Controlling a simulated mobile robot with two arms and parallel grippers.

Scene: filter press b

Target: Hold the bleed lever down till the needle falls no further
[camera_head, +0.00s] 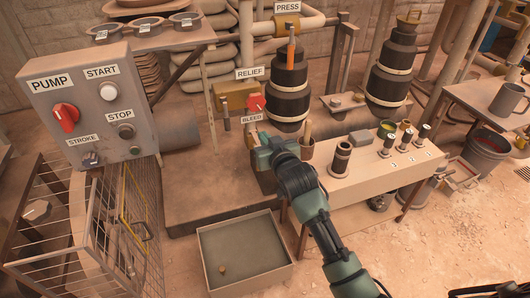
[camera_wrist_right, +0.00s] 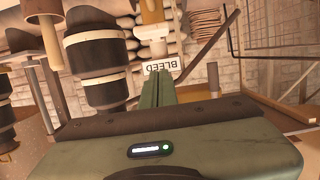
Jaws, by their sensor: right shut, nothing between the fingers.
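The BLEED label (camera_head: 252,118) is on the pipework below the red RELIEF knob (camera_head: 256,104). It also shows upside down in the right wrist view (camera_wrist_right: 162,66), just beyond my fingertips. My right gripper (camera_head: 257,138) is directly below this label in the head view. Its fingers (camera_wrist_right: 164,88) are shut together with nothing between them. I cannot make out the bleed lever; the gripper covers the area under the label, and contact cannot be told. No gauge needle can be made out in either view.
A grey pump panel (camera_head: 90,100) stands at the left above a wire cage (camera_head: 125,230). A shallow tray (camera_head: 240,285) lies on the floor. A bench (camera_head: 355,185) with several small items is to the right of my arm. Dark cylinders (camera_head: 290,85) stand behind the gripper.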

